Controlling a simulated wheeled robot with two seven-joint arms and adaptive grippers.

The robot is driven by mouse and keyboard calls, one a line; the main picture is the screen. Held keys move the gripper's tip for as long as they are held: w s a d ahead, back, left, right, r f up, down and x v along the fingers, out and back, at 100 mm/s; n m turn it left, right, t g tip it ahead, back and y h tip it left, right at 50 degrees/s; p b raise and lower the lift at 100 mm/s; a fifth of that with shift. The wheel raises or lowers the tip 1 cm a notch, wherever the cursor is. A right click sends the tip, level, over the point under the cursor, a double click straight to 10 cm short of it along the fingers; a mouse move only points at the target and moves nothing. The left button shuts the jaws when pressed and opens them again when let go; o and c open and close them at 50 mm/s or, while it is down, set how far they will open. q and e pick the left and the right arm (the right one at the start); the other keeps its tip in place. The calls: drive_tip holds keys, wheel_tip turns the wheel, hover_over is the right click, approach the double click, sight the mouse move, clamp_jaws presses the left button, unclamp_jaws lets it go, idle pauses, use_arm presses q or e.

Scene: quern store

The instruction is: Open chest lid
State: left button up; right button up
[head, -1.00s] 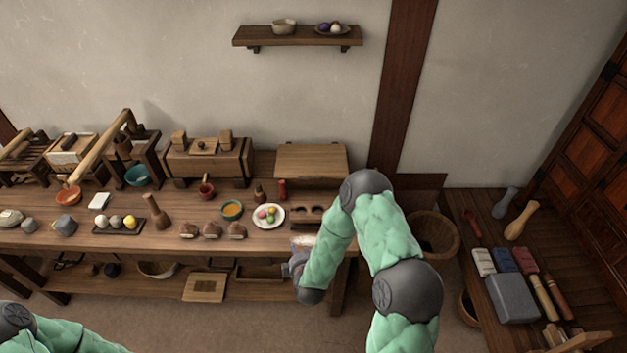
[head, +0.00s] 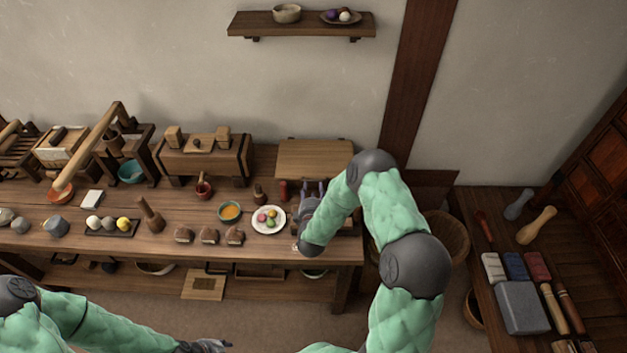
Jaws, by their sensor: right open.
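A flat wooden lid-like board (head: 314,157) lies level at the back right of the long table; I cannot tell for sure that it is the chest's lid, and it looks shut. My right gripper (head: 314,186) is open, just in front of this board, with its fingers pointing toward the wall. My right forearm hides part of the table there. A dark wooden box (head: 203,163) with small blocks on top stands to the left of the board. My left gripper (head: 212,346) shows at the bottom edge, low in front of the table, partly cut off.
A plate of coloured balls (head: 268,220) sits close left of my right gripper, with a red cylinder (head: 283,190) behind it. A basket (head: 446,238) stands right of the table. A wall shelf (head: 300,27) hangs above.

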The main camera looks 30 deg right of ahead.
sight(313, 180)
drive_tip(key=b+x, duration=0.1)
drive_tip(key=x, duration=0.5)
drive_tip(key=shift+w+d+f, duration=0.1)
drive_tip(key=shift+w+d, duration=0.05)
drive_tip(key=shift+w, duration=0.05)
clamp_jaws()
